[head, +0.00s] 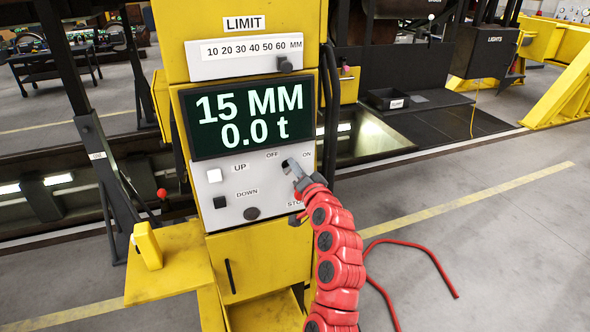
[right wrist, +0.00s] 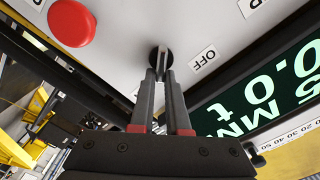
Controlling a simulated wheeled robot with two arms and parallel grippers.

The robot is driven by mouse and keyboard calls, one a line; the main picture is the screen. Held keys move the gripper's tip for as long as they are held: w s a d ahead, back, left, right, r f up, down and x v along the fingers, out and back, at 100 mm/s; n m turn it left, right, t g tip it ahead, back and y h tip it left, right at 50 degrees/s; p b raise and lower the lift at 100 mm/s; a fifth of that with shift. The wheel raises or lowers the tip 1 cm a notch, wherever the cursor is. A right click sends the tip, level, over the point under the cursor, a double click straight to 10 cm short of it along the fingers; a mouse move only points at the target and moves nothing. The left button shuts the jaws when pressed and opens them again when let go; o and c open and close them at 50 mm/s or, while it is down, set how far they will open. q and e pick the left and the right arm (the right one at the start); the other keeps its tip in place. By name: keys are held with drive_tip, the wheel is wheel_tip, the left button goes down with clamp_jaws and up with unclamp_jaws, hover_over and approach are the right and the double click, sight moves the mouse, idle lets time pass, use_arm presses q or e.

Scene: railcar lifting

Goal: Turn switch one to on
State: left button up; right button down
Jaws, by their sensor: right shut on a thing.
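The yellow control stand carries a pale switch panel (head: 226,196) below the dark display, which reads 15 MM and 0.0 t. The rotary switch (right wrist: 159,54) is a round dark knob with a raised grip, between the OFF label (head: 272,155) and the ON label (head: 307,155). My right gripper (right wrist: 164,72) is at the knob, shut on its grip, with both fingers pointing at the panel. In the head view my right gripper (head: 291,167) covers most of the knob. I cannot tell exactly which way the knob points. My left gripper is not in view.
The UP button (head: 214,175) is white and the DOWN button (head: 220,202) is dark. A red button (right wrist: 72,22) shows near the switch in the right wrist view. The LIMIT slider (head: 285,64) sits above the display. A red hose (head: 430,250) lies on the floor at right.

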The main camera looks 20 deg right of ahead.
drive_tip(key=shift+d+f+m, duration=0.1)
drive_tip(key=shift+f+m, duration=0.1)
drive_tip(key=shift+m, duration=0.9)
drive_tip(key=c, duration=0.9)
unclamp_jaws()
drive_tip(key=shift+s, duration=0.1)
drive_tip(key=s+p, duration=0.5)
drive_tip(key=s, duration=1.2)
drive_tip(key=shift+s+d, duration=0.15)
drive_tip(key=shift+d, duration=0.15)
